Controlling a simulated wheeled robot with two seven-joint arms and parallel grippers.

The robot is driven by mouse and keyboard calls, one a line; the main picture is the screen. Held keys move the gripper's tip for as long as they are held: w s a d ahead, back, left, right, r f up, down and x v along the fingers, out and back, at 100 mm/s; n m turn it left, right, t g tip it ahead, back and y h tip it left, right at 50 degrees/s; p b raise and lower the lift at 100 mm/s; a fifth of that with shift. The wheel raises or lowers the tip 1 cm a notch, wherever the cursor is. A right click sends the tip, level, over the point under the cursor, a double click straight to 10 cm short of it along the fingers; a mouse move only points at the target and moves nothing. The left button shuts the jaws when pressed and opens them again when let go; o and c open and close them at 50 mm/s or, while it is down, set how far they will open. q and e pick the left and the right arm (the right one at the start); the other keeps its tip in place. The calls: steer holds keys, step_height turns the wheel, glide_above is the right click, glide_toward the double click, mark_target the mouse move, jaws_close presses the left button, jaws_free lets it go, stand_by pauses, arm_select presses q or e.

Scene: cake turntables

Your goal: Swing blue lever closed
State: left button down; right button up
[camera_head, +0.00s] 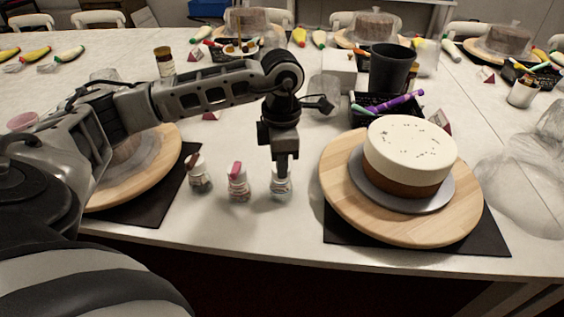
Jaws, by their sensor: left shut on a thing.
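Three small glass jars stand in a row on the white table. The left jar (200,178) has a dark red lever at its top, and the middle jar (239,188) has a pink-red lever (236,169) standing up. My left gripper (282,168) points straight down onto the top of the right jar (281,187). Its fingers look shut on that jar's top part, which they cover. No blue lever shows clearly; the right jar's lever is hidden by the fingers. The right jar stands upright on the table. My right gripper is out of view.
A two-layer cake (409,152) sits on a wooden turntable (340,205) to the right, over a dark mat. Another turntable (160,165) is at the left, partly behind my arm. A black cup (391,68) and a black basket with pens stand behind.

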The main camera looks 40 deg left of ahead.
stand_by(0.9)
arm_select(q)
steer(key=c, duration=1.5)
jaws_free()
step_height(320, 180, up, 16)
steer(key=p, duration=0.1)
